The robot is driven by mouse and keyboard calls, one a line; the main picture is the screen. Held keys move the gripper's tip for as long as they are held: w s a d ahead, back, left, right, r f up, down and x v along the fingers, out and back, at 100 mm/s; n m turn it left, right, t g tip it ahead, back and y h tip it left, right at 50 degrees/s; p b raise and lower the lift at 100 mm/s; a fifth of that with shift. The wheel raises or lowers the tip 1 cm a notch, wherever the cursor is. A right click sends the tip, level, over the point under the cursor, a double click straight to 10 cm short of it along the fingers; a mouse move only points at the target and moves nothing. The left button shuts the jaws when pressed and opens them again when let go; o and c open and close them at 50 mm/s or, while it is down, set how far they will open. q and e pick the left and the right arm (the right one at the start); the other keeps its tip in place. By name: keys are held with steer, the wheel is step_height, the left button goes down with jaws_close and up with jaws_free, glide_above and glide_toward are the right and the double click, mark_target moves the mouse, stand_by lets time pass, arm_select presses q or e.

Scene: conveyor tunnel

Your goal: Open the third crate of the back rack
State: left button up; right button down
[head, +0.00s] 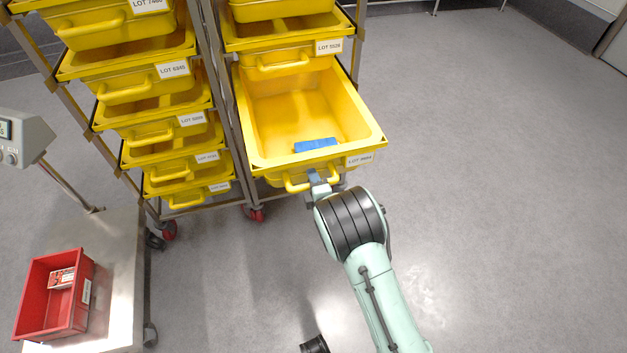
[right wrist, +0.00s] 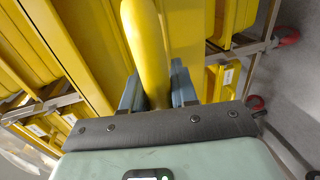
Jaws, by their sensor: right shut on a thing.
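A yellow crate (head: 345,92) in the right column of the rack (head: 228,92) is slid out toward me, and its inside shows. A blue item (head: 315,145) lies on its floor near the front wall. My right gripper (head: 313,178) is at the front of this crate, shut on its yellow handle (head: 291,184). In the right wrist view the handle (right wrist: 148,50) runs between the two fingers.
Other yellow crates (head: 126,90) with lot labels fill the left column, and more sit above the pulled crate. A steel cart (head: 122,260) with a red bin (head: 40,295) stands at the lower left. The grey floor (head: 490,150) at the right is clear.

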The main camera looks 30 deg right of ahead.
steer(key=c, duration=1)
jaws_free()
arm_select(q)
steer(key=shift+s+d+r+p, duration=0.2)
steer(key=shift+s+r+p, duration=0.45)
steer(key=shift+r+p, duration=0.2)
arm_select(e)
steer(key=v, duration=1.3)
steer(key=shift+s, duration=0.15)
